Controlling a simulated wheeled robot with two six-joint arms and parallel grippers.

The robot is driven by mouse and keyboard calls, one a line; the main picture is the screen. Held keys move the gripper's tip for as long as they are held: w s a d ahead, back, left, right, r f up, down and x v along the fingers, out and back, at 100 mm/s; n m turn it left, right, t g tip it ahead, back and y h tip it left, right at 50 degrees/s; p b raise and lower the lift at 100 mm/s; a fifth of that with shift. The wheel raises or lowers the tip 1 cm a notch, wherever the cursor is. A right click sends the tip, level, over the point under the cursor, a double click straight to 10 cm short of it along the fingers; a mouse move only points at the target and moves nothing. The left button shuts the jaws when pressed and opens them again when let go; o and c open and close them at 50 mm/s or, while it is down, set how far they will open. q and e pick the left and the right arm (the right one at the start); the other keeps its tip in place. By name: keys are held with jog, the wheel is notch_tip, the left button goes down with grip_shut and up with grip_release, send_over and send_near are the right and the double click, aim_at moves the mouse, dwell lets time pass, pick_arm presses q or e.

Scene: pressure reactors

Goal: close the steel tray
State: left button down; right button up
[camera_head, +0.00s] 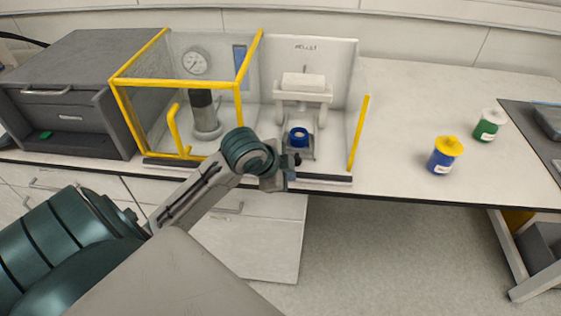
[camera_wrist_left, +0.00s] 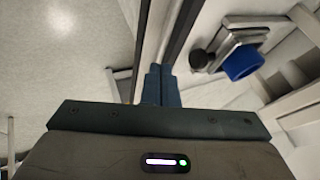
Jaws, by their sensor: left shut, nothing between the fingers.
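The steel tray (camera_head: 302,153) juts from the front of the right-hand white reactor bay in the head view. A blue ring-shaped cup (camera_head: 298,134) sits on it, and a dark knob (camera_head: 297,160) is at its front. In the left wrist view the steel tray (camera_wrist_left: 232,36) is at the upper right, with the blue cup (camera_wrist_left: 242,62) and the black knob (camera_wrist_left: 201,59). My left gripper (camera_head: 290,174) is just in front of the tray, near the knob. Its fingers (camera_wrist_left: 160,80) are shut and empty, apart from the knob in the wrist view. My right gripper is not seen.
A yellow-framed clear guard (camera_head: 182,77) with a gauge (camera_head: 194,62) stands left of the bay. A grey drawer cabinet (camera_head: 75,95) is further left. Blue (camera_head: 444,160) and green (camera_head: 488,126) jars stand on the right, with clear bench between them and the bay.

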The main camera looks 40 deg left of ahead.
aim_at(296, 155)
pick_arm(q)
jog(key=w+a, duration=0.1)
jog(key=w, duration=0.2)
jog(key=shift+a+p, duration=0.35)
jog(key=shift+p, duration=0.05)
jog(key=shift+w+a, duration=0.1)
jog(key=shift+w, duration=0.15)
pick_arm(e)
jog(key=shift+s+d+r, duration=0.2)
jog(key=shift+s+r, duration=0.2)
